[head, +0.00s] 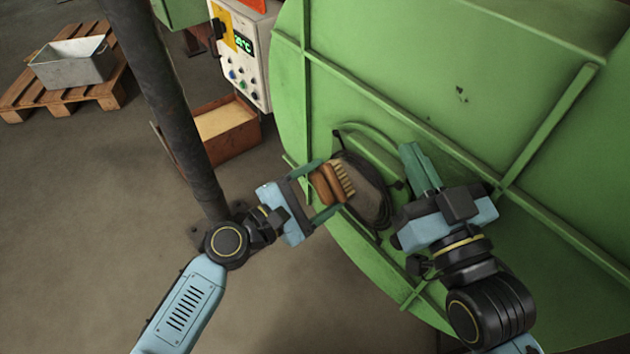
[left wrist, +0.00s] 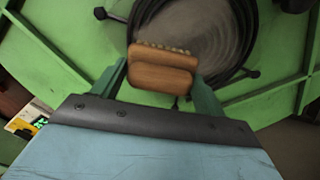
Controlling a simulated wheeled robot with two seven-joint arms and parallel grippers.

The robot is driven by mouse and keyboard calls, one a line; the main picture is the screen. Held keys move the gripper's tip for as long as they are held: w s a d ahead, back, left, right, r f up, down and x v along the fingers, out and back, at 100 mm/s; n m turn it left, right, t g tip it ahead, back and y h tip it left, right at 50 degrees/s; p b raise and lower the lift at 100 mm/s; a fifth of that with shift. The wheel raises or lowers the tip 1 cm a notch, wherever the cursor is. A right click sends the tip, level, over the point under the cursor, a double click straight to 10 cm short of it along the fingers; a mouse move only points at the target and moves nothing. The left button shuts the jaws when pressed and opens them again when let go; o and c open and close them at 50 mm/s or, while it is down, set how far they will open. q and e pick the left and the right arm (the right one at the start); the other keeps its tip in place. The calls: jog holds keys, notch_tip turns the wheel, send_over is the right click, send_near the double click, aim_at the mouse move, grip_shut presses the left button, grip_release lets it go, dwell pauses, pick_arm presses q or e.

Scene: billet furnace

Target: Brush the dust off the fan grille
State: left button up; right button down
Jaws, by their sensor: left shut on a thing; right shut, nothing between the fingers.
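A brush (head: 327,186) with a brown wooden back and pale bristles is held in my left gripper (head: 327,187). Its bristles point toward the fan grille (head: 369,190). In the left wrist view, the brush (left wrist: 162,70) sits between the two green fingers, in front of the round grille (left wrist: 190,40) with its dark rim. The grille face looks grey and dusty. The brush partly hides it, and I cannot tell whether the bristles touch it. My right gripper (head: 420,166) is shut and empty, just right of the grille, close to the green furnace wall.
The green furnace body (head: 450,90) with raised ribs fills the right. A pallet (head: 62,88) with a metal tub (head: 74,62) lies far left.

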pick_arm(q)
jog(key=shift+s+d+p, duration=0.2)
jog(key=shift+s+d, duration=0.4)
jog(key=shift+s, duration=0.25)
jog(key=shift+s+d+p, duration=0.25)
jog(key=shift+s+d, duration=0.35)
jog(key=shift+s, duration=0.3)
jog(key=shift+s+d+p, duration=0.2)
jog(key=shift+s+d, duration=0.4)
jog(key=shift+s, duration=0.25)
jog(key=shift+s+d+p, duration=0.3)
jog(key=shift+s+d, duration=0.85)
jog(key=shift+s, duration=0.3)
jog(key=shift+r+p, duration=0.8)
jog(key=shift+r, duration=0.1)
jog(key=shift+w+a+f, duration=0.1)
jog(key=shift+w+a, duration=0.15)
jog(key=shift+w, duration=0.05)
jog(key=shift+w+a+b, duration=0.25)
jog(key=shift+w+a, duration=0.3)
jog(key=shift+w, duration=0.25)
jog(key=shift+w+a+b, duration=0.2)
jog(key=shift+w+a, duration=0.3)
jog(key=shift+w, duration=0.25)
jog(key=shift+w+a+b, duration=0.45)
jog(key=shift+w+a, duration=0.65)
jog(key=shift+w, duration=0.3)
jog(key=shift+w+a+b, duration=0.4)
jog(key=shift+w+a, duration=0.7)
jog(key=shift+w, duration=0.25)
